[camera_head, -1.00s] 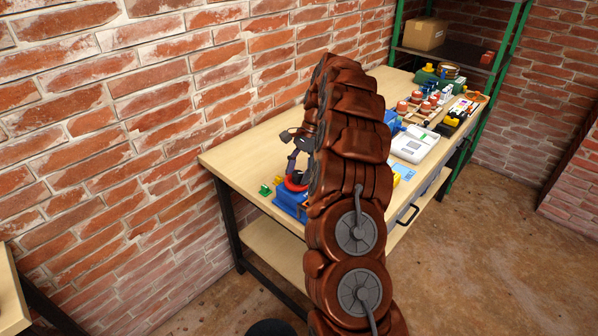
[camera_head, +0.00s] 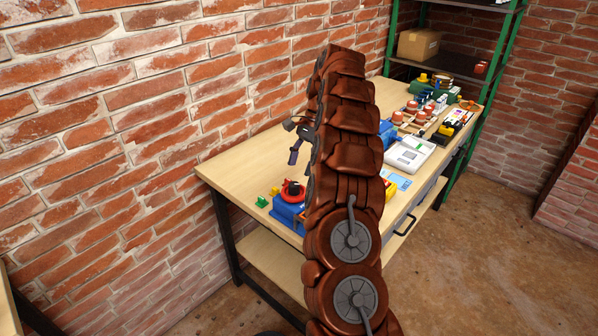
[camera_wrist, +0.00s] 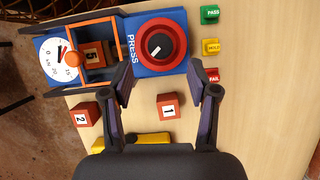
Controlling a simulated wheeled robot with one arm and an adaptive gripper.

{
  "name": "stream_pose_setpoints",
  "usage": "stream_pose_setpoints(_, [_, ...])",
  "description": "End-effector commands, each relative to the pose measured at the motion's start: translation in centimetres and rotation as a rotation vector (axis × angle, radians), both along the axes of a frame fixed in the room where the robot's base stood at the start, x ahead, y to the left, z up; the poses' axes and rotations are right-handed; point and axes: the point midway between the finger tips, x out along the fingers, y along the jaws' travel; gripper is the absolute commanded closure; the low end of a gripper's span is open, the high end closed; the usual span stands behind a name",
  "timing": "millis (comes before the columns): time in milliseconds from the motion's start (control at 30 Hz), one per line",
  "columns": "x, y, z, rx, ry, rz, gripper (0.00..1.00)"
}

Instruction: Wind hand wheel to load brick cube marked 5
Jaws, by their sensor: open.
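The blue press (camera_wrist: 160,14) fills the top left of the wrist view, with a white dial (camera_wrist: 50,70) and an orange frame (camera_wrist: 85,28). The brick cube marked 5 (camera_wrist: 92,55) sits inside the frame. An orange knob partly covers the dial, which has a red pointer. The red hand wheel (camera_wrist: 181,45) has a black hub and lies just beyond my fingertips. My gripper (camera_wrist: 160,72) is open and empty, its fingers spread either side of the wheel's line. In the head view, my gripper (camera_head: 300,140) is above the red wheel (camera_head: 292,186), clear of it.
Brick cubes marked 1 (camera_wrist: 168,105) and 2 (camera_wrist: 85,114) lie on the table. Green PASS (camera_wrist: 210,13), yellow HOLD (camera_wrist: 211,46) and red FAIL (camera_wrist: 211,76) blocks stand right of the press. A white tray (camera_head: 410,154) is farther along the bench. The brick wall borders the bench.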

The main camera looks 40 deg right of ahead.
Motion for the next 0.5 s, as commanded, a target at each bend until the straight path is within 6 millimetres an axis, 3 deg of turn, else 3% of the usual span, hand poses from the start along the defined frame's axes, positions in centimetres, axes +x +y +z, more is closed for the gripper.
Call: stream_pose_setpoints(500, [0.10, -0.41, 1.09, -0.002, -0.003, 0.001, 0.41])
